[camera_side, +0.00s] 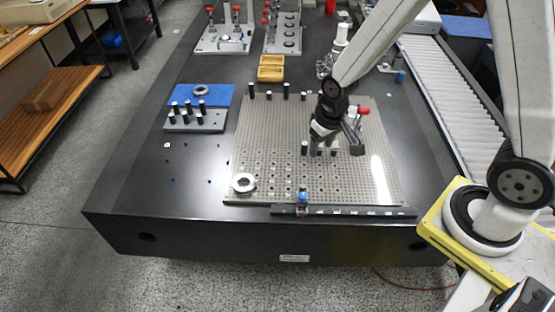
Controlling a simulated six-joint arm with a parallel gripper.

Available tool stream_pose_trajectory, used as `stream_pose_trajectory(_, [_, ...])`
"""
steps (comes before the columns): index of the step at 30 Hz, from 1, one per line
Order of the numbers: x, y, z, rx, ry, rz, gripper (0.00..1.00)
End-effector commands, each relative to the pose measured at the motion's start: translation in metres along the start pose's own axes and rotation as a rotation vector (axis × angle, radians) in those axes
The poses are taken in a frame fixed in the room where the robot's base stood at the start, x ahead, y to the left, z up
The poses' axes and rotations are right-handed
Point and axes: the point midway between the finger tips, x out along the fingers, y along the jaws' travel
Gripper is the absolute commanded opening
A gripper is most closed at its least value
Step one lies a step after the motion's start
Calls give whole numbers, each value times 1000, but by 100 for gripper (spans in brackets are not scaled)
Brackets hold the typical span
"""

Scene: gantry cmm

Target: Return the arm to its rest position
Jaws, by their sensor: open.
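My gripper (340,147) is open above the right part of the perforated metal plate (270,170), with its fingers pointing down and to the right. Short dark pins with light tops stand just below and behind it, and I cannot tell whether it touches any of them. No object shows between the fingers. My white arm reaches in from the right and bends down to the gripper. A red-knobbed clamp (363,111) stands close behind the gripper and is partly hidden by it.
A metal ring (243,183) lies at the plate's front left. A dark rail (345,211) runs along the plate's front edge. A pin block (195,120) and a blue mat (205,95) are at left. Wooden trays (271,68) and fixtures (226,38) stand behind. A roller conveyor (450,90) runs at right.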

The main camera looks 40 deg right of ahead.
Motion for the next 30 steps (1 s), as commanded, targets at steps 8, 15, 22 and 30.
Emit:
stream_pose_trajectory(8, [-47,9,26,-48,63,-4,61])
stream_pose_trajectory(15, [-73,15,50,-86,103,-3,61])
stream_pose_trajectory(22, [-80,18,61,-100,117,-2,61])
stream_pose_trajectory(30, [-80,18,61,-101,117,-2,61])
